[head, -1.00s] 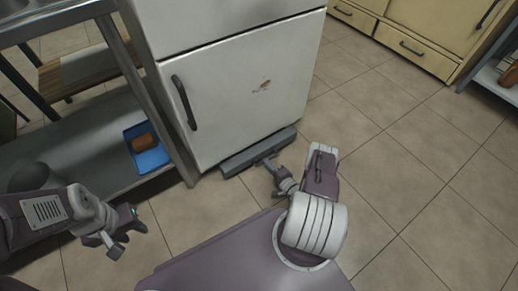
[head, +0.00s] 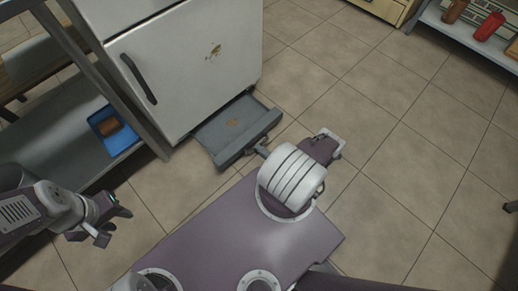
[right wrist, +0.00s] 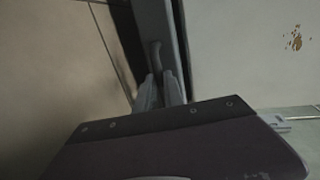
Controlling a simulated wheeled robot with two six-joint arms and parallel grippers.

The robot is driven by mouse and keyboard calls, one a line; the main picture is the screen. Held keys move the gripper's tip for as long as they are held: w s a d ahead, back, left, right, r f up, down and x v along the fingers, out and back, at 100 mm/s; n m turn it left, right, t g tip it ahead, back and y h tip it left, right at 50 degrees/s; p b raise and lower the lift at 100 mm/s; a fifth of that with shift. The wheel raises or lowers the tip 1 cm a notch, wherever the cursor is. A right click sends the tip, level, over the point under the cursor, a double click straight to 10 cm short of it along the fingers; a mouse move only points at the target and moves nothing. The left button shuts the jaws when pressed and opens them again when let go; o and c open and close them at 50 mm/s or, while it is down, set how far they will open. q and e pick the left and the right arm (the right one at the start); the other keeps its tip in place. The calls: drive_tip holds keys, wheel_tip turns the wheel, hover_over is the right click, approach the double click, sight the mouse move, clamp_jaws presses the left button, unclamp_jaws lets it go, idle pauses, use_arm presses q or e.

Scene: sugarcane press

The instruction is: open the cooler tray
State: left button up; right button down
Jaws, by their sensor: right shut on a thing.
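My right gripper (head: 262,151) is at the tray's front edge, partly hidden by my own arm. In the right wrist view its fingers (right wrist: 160,92) are shut on the tray's handle (right wrist: 155,55), beside the long grey tray front (right wrist: 177,50). My left gripper (head: 112,222) hangs empty over the floor at the left, with its fingers apart.
A metal shelf (head: 60,150) stands left of the cooler and holds a blue bin (head: 112,130) with a brown item. A shelf with red bottles (head: 489,26) is at the top right. The tiled floor (head: 400,150) on the right is clear.

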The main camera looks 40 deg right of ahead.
drive_tip(key=c, duration=1.5)
unclamp_jaws()
drive_tip(key=shift+o, duration=0.2)
drive_tip(key=p+v, duration=0.3)
drive_tip(key=v, duration=0.5)
drive_tip(key=shift+r, duration=0.1)
drive_tip(key=shift+s, duration=0.5)
